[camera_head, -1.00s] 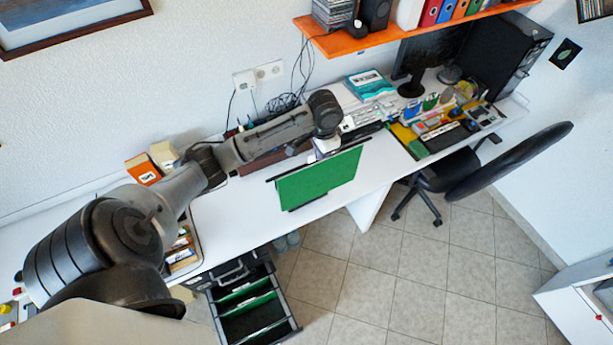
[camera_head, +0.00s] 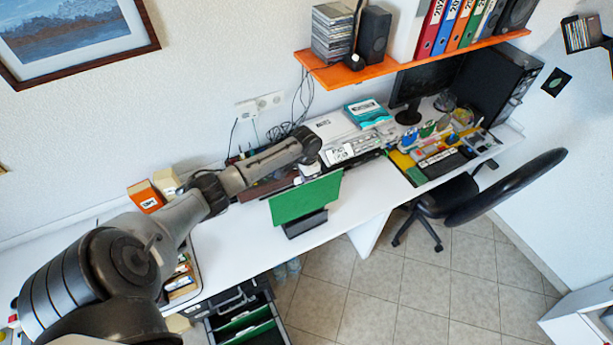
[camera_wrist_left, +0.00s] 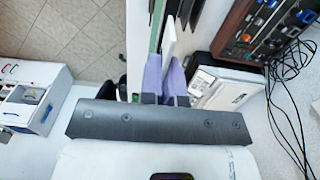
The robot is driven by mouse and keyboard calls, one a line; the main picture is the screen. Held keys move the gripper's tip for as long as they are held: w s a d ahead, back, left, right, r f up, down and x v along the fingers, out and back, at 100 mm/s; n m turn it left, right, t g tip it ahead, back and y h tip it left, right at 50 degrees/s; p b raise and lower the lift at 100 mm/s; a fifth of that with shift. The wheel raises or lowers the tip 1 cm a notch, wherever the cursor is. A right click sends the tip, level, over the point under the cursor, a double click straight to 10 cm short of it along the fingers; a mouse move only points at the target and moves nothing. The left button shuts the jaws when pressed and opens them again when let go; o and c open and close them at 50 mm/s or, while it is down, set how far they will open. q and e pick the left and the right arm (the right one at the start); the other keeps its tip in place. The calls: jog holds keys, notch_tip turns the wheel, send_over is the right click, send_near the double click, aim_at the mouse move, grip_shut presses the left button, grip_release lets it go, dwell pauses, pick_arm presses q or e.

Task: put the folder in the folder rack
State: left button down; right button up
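The green folder (camera_head: 305,198) hangs upright over the front of the white desk in the head view, its broad face toward the camera. My left gripper (camera_head: 308,173) is at its upper edge. In the left wrist view the purple fingers (camera_wrist_left: 166,82) are closed around a thin pale edge, with a green strip (camera_wrist_left: 155,25) beside it. A dark, low holder (camera_head: 306,224), apparently the folder rack, shows directly below the folder. The folder hides part of it, and I cannot tell whether its lower edge is inside. My right gripper is not in view.
An open drawer (camera_head: 252,325) with green dividers is below the desk. A chair (camera_head: 450,190) stands at the right. An orange shelf (camera_head: 405,62) is above the desk.

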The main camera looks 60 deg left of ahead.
pick_arm(q)
jog(key=shift+f, duration=1.1)
jog(key=c, duration=1.3)
grip_release()
jog(key=shift+c, duration=0.2)
